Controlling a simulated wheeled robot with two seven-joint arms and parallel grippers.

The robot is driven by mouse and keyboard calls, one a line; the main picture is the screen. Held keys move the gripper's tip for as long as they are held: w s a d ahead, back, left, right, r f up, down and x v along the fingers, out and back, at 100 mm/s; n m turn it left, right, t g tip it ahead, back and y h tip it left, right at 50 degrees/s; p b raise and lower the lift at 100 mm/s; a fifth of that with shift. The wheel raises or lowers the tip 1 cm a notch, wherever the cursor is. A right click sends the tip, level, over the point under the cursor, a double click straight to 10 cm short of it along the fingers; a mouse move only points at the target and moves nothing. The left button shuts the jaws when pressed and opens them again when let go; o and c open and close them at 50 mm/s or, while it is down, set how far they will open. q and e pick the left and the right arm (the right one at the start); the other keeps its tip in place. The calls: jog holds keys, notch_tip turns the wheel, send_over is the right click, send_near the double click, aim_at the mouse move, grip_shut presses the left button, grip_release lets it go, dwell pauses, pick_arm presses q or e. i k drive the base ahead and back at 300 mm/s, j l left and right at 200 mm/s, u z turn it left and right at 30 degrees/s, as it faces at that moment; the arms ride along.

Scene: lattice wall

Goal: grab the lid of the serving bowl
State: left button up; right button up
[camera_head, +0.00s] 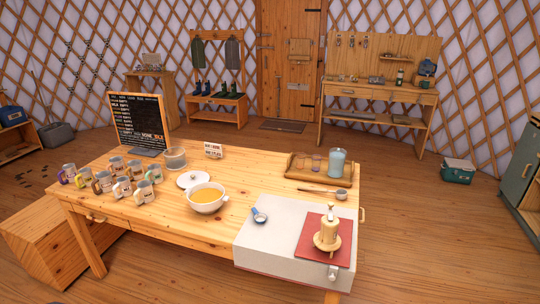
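The serving bowl (207,204) is white with two small side handles and holds a yellow-orange liquid. It stands uncovered near the middle of the wooden table. A round white lid with a small knob (194,179) lies on the table just behind the bowl and slightly to its left, apart from or close against the rim; I cannot tell which. Neither of my grippers shows in the head view.
Several mugs (122,188) stand in rows on the left of the wooden table (270,180). A glass container (175,158) and a chalkboard (140,122) are behind. A white slab (275,238) with a red mat, a blue-handled scoop (260,216) and a wooden tray (300,174) are right.

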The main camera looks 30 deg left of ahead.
aim_at(188, 180)
jog(key=u, duration=1.55)
jog(key=z, duration=0.6)
jog(key=i+j+z, duration=0.15)
jog(key=j+z, duration=0.3)
jog(key=j, duration=0.15)
jog(key=j+z, duration=0.5)
jog(key=j, duration=0.15)
jog(key=j+z, duration=0.45)
jog(key=j, duration=0.2)
jog(key=k, duration=0.05)
